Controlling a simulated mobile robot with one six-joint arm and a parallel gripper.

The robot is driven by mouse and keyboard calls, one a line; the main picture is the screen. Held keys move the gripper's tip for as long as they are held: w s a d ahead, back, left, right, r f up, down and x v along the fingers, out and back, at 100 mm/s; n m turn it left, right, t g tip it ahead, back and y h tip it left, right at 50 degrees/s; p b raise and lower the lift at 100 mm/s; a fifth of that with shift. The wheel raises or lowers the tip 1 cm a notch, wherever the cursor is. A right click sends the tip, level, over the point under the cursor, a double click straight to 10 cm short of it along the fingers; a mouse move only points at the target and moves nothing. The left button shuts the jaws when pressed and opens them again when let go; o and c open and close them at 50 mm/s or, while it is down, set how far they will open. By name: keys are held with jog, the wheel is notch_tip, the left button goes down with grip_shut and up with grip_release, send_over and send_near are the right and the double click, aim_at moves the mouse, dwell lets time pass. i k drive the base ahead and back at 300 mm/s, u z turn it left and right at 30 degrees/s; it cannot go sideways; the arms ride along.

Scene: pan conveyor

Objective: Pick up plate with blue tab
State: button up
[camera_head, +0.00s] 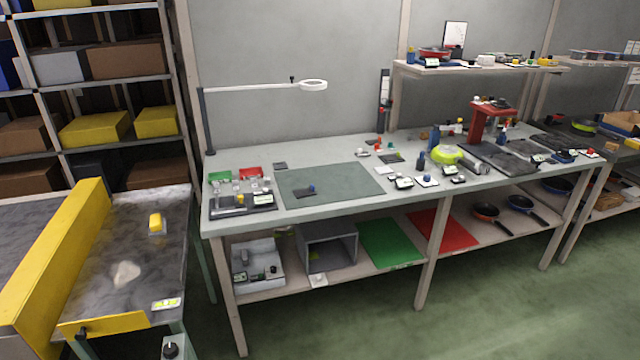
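The workbench (240,221) carries several small parts, a lamp arm (255,88) and a red stand (490,120). A conveyor with a yellow rail (60,265) stands at left, before loaded shelves. Green floor (370,310) in front is clear.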

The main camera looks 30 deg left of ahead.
aim_at(309, 191)
jog(key=i, duration=1.15)
jog(key=z, duration=1.3)
jog(key=k, duration=0.15)
jog(key=u, duration=3.1)
jog(key=k, duration=0.15)
jog(key=u, duration=1.55)
jog(key=i, duration=0.15)
